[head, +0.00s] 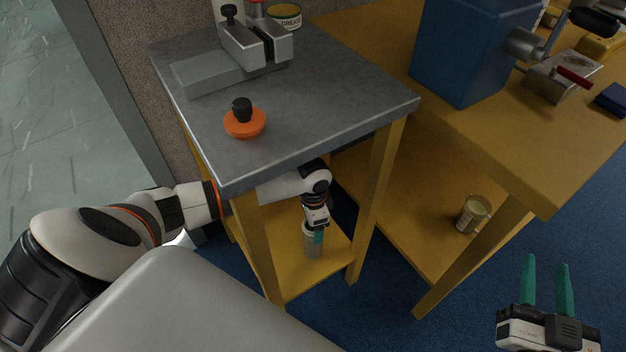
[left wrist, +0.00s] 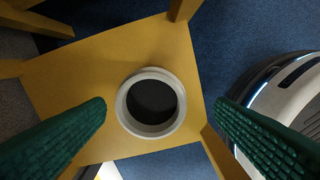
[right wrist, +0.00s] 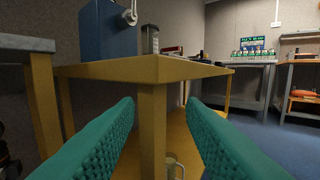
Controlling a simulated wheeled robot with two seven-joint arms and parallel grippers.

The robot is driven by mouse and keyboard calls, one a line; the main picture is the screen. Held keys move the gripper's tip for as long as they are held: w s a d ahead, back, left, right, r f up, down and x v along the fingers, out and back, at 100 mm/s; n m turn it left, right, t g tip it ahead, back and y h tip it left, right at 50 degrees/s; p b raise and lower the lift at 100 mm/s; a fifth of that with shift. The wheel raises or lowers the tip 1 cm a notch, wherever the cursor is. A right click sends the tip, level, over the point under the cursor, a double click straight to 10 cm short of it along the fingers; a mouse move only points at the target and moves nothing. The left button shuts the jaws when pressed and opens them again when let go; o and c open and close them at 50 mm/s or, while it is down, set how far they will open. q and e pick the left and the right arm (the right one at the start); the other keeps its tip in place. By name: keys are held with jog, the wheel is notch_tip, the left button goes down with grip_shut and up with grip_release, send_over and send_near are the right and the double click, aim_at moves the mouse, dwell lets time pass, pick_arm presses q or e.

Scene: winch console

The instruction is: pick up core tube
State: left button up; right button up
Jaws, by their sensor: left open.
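The core tube (head: 311,242) is a pale grey cylinder standing upright on the lower yellow shelf of the grey-topped stand. In the left wrist view its round whitish rim (left wrist: 122,103) with a dark inside faces the camera. My left gripper (head: 318,234) reaches in under the grey top, pointing down over the tube. Its green fingers (left wrist: 160,103) are open, one on each side of the rim, with gaps showing in the wrist view. It hides part of the tube in the head view. My right gripper (head: 546,264) is open and empty above the blue floor, away from the tube.
The grey tabletop (head: 330,100) is above my left forearm, and the stand's yellow legs (head: 375,200) flank the shelf (head: 290,285). An orange knobbed disc (head: 245,122) sits on top. A yellow bench (head: 470,130) with a can (head: 473,214) on its lower shelf stands right.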

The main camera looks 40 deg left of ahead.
aim_at(313, 239)
pick_arm(q)
jog(key=f+b, duration=0.1)
jog(key=f, duration=0.1)
jog(key=shift+w+a+f+b, duration=0.1)
jog(key=shift+w+f+b, duration=0.2)
jog(key=shift+w+b, duration=0.1)
notch_tip(313, 239, down, 2)
jog(key=shift+f+b, duration=0.25)
jog(key=shift+b, duration=0.45)
pick_arm(e)
jog(key=s+r+t+y, duration=0.3)
jog(key=s+r+t, duration=0.2)
jog(key=r+t, duration=0.3)
notch_tip(313, 239, up, 2)
jog(key=shift+s+a+r+t, duration=0.1)
jog(key=shift+s+a+t, duration=0.05)
jog(key=shift+t, duration=0.15)
pick_arm(q)
jog(key=shift+c, duration=0.6)
jog(key=c, duration=1.5)
grip_shut()
jog(key=shift+a+r, duration=0.1)
jog(key=shift+r, duration=0.1)
